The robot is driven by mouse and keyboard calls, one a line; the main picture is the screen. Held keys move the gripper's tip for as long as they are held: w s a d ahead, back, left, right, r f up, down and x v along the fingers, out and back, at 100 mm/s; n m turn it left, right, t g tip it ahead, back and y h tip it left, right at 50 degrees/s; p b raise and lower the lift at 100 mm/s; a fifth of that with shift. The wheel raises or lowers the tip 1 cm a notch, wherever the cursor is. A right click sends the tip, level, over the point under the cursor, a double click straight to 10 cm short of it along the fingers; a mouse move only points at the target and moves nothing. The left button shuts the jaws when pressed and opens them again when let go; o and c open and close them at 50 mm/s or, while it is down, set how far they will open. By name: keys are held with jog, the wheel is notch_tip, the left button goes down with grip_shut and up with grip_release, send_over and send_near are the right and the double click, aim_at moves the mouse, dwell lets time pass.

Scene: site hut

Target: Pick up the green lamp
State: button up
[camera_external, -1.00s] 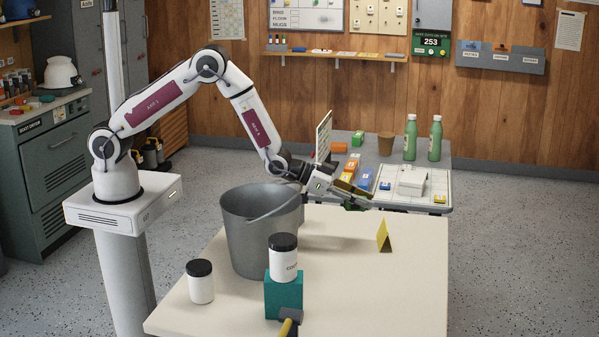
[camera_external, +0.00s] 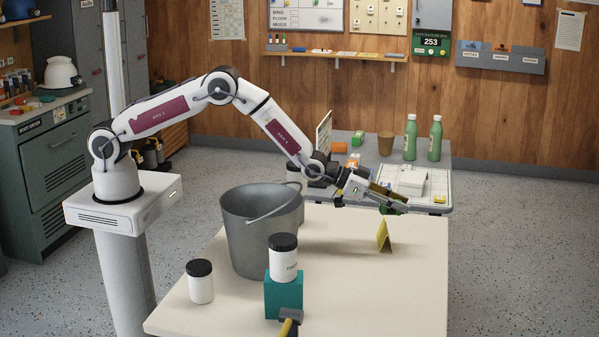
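My gripper (camera_external: 393,200) reaches right, near the far edge of the cream table in the picture. A small green thing, which I take for the green lamp (camera_external: 394,209), shows at and below the fingertips. It has moved along with the gripper, so the fingers appear shut on it. The fingers cover most of it, and its shape is too small to make out. I cannot tell how high it is above the table.
The cream table (camera_external: 350,290) carries a grey bucket (camera_external: 248,235), a yellow folded sign (camera_external: 384,236), a white jar (camera_external: 201,283), another jar (camera_external: 283,260) on a teal block (camera_external: 283,297), and a hammer (camera_external: 290,317). Green bottles (camera_external: 410,140) stand on the table behind. The cream table's right side is clear.

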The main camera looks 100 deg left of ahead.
jog(key=shift+w+r, duration=0.1)
jog(key=shift+w, duration=0.2)
dwell(0.5)
